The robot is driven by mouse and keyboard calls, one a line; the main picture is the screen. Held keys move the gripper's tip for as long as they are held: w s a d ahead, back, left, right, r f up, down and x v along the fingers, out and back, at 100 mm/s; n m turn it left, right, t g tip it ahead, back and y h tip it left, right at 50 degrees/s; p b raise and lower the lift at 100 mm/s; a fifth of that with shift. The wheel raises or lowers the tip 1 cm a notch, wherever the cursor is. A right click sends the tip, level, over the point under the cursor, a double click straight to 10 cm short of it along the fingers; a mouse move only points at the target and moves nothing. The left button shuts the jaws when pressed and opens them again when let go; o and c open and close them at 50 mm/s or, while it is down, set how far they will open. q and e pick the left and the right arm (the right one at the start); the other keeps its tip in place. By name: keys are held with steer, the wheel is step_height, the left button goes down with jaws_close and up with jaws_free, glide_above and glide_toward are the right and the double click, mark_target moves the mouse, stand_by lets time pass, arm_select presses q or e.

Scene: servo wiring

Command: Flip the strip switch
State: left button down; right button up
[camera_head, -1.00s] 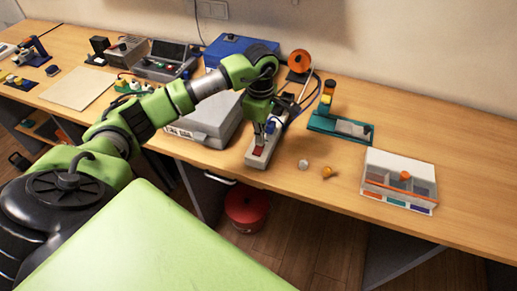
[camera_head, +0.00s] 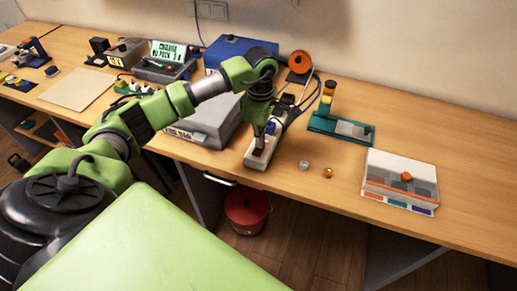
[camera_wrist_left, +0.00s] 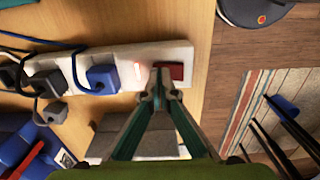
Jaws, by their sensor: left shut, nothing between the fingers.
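The white power strip (camera_head: 252,163) lies near the table's front edge, and it also shows in the left wrist view (camera_wrist_left: 205,50). Its dark red rocker switch (camera_wrist_left: 176,72) sits at the end away from the plugs. A small indicator (camera_wrist_left: 138,69) beside the switch glows. My left gripper (camera_head: 259,141) points down over the strip, shut and empty. In the left wrist view its fingertips (camera_wrist_left: 161,84) are at the switch's left edge and partly cover it. I cannot tell whether they touch it. My right gripper is not in view.
Black plugs (camera_wrist_left: 48,83) and a blue plug (camera_wrist_left: 103,77) fill the strip's other sockets. A charger display (camera_head: 172,51) is lit at the back left. A grey case (camera_head: 208,122) stands left of the strip. A compartment box (camera_head: 400,168) stands at right, with free table beyond.

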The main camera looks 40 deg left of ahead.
arm_select(q)
steer(key=shift+r+p, duration=1.75)
steer(key=shift+r, duration=1.65)
steer(key=shift+f, duration=0.1)
